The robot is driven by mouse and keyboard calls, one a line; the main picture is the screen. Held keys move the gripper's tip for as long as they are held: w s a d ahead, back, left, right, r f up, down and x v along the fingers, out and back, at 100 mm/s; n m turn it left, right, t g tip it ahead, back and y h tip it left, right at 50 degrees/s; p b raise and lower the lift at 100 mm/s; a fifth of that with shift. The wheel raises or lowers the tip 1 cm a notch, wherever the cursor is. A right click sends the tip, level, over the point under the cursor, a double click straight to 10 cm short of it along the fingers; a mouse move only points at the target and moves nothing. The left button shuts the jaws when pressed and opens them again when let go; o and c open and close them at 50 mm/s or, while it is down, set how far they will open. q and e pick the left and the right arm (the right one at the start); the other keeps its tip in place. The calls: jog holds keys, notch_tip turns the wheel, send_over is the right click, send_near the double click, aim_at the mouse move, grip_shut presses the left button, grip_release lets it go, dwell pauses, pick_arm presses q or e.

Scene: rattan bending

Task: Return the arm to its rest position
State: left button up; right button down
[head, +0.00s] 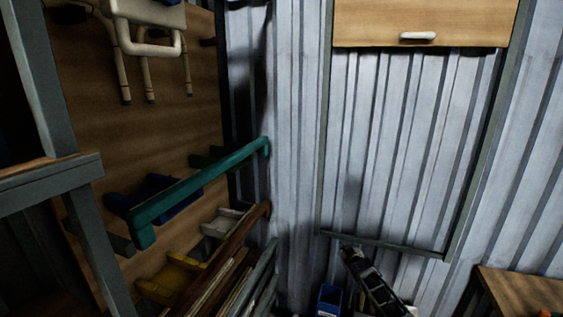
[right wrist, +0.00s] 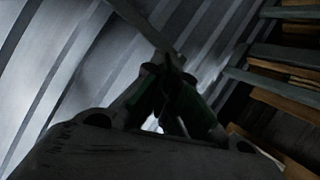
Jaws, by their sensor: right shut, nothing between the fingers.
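My right gripper (head: 348,251) shows low in the head view, right of centre, dark against the pale corrugated wall. Its arm comes in from the bottom edge. In the right wrist view the fingers of my right gripper (right wrist: 168,66) come together at their tips, and I see nothing held between them. My left arm and left gripper are not in the head view.
A corrugated metal wall (head: 400,130) fills the back, with a wooden cabinet (head: 430,15) above. A green rail (head: 200,188) and leaning boards (head: 225,275) stand left. A blue bin (head: 328,300) is beside my arm. A wooden surface (head: 520,292) lies right.

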jog(key=s+f+m+g, duration=0.2)
jog(key=s+f+g, duration=0.4)
jog(key=s+f, duration=3)
jog(key=s+f+g, duration=0.2)
jog(key=s+f, duration=0.3)
jog(key=s, duration=0.9)
jog(key=s+a+f+g, duration=0.1)
jog(key=s+f, duration=0.3)
jog(key=s, duration=1.1)
jog(key=s+f+g, duration=0.3)
jog(key=s+f, duration=0.2)
jog(key=s, duration=1)
jog(key=shift+a+f+b, duration=0.2)
jog(key=shift+f+b, duration=0.1)
jog(key=shift+f, duration=0.05)
